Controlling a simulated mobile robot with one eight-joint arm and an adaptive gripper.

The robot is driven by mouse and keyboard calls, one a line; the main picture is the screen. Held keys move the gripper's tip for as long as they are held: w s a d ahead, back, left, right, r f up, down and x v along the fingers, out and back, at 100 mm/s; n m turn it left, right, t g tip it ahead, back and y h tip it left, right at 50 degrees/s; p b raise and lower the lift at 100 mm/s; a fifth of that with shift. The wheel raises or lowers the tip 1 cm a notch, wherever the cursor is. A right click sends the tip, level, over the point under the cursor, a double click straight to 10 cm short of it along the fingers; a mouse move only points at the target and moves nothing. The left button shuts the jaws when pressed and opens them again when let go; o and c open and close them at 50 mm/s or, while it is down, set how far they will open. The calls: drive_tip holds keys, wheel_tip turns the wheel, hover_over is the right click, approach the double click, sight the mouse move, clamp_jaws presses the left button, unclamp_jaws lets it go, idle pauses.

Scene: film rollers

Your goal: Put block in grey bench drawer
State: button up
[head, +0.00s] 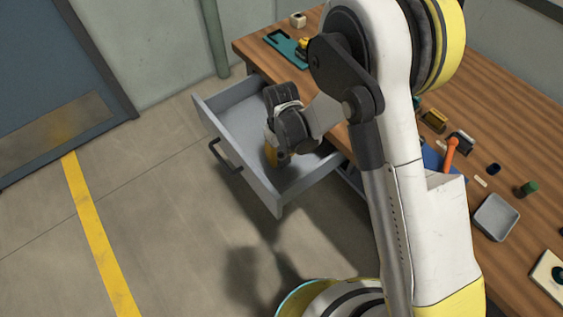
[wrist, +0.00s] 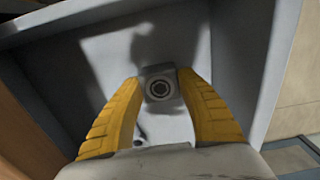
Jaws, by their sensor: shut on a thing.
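The grey bench drawer (head: 207,115) is pulled out from under the wooden bench in the head view. Its inside floor (wrist: 60,62) fills most of the wrist view. My gripper (head: 272,155) is over the open drawer, pointing down into it. In the wrist view the yellow fingers of my gripper (wrist: 160,92) are shut on a small grey block (wrist: 158,84) with a dark round mark on its face. The block is within the drawer's outline; I cannot tell whether it touches the floor. In the head view the block is hidden.
The wooden bench top (head: 500,110) holds a teal tool (head: 285,46), a small pale block (head: 298,20), a grey tray (head: 495,217) and several small items. The drawer has a dark handle (head: 225,158) on its front. The floor left of the drawer is clear.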

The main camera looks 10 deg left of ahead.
sight(281, 162)
wheel_tip(281, 162, down, 4)
drive_tip(key=shift+r+b, duration=0.15)
drive_tip(key=shift+b, duration=0.6)
drive_tip(key=shift+r, duration=0.1)
drive_tip(key=o, duration=1.4)
drive_tip(key=shift+c, duration=0.2)
wheel_tip(281, 162, up, 12)
drive_tip(key=p, duration=0.5)
drive_tip(key=shift+r, duration=0.1)
